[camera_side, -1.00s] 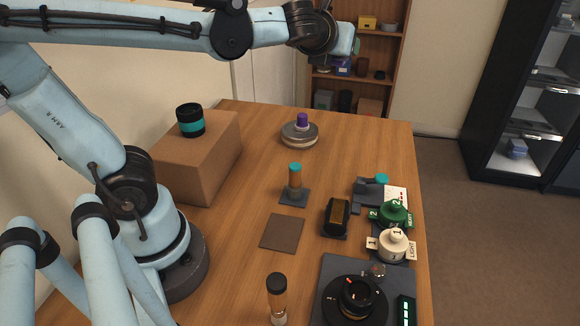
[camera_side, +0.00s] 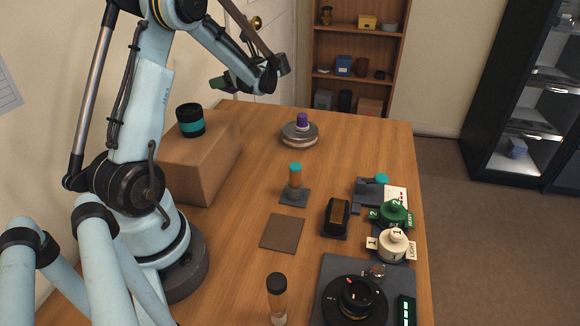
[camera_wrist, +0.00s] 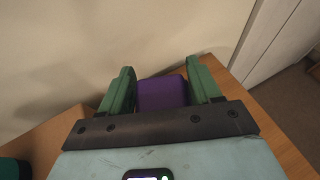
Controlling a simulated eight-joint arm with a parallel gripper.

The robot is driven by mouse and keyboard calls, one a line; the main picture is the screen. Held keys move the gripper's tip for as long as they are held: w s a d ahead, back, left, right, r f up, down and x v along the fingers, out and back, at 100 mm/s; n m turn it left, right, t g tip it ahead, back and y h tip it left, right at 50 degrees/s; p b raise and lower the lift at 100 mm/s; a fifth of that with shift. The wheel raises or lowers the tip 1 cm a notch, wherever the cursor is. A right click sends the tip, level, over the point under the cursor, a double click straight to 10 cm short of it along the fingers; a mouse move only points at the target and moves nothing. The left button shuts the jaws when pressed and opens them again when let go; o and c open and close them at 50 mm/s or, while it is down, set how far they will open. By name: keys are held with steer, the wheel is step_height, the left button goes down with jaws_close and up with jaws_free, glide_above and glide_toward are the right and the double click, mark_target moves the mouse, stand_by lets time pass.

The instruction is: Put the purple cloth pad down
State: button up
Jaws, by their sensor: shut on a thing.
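The purple cloth pad (camera_wrist: 162,93) is between the two green fingers of my gripper (camera_wrist: 160,90) in the wrist view. My gripper is shut on it. In the side view my gripper (camera_side: 226,82) is high, above the back edge of the table near the cardboard box. The pad cannot be made out in the side view. In the wrist view the wall and a strip of table lie beyond the pad.
A cardboard box (camera_side: 200,160) at the left bears a black and teal cylinder (camera_side: 190,121). A round metal base with a purple-topped knob (camera_side: 302,119) stands at the back. A teal-capped post (camera_side: 295,180), brown square mat (camera_side: 282,232) and other tools occupy the middle and right.

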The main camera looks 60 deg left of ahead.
steer(key=s+a+f+n+g+h, duration=0.1)
steer(key=s+a+f+n+g, duration=0.1)
steer(key=s+f, duration=0.1)
steer(key=shift+s+a, duration=0.2)
steer(key=shift+s, duration=0.55)
steer(key=shift+f, duration=4.9)
steer(key=shift+f, duration=0.15)
steer(key=o, duration=1)
steer(key=shift+w, duration=0.1)
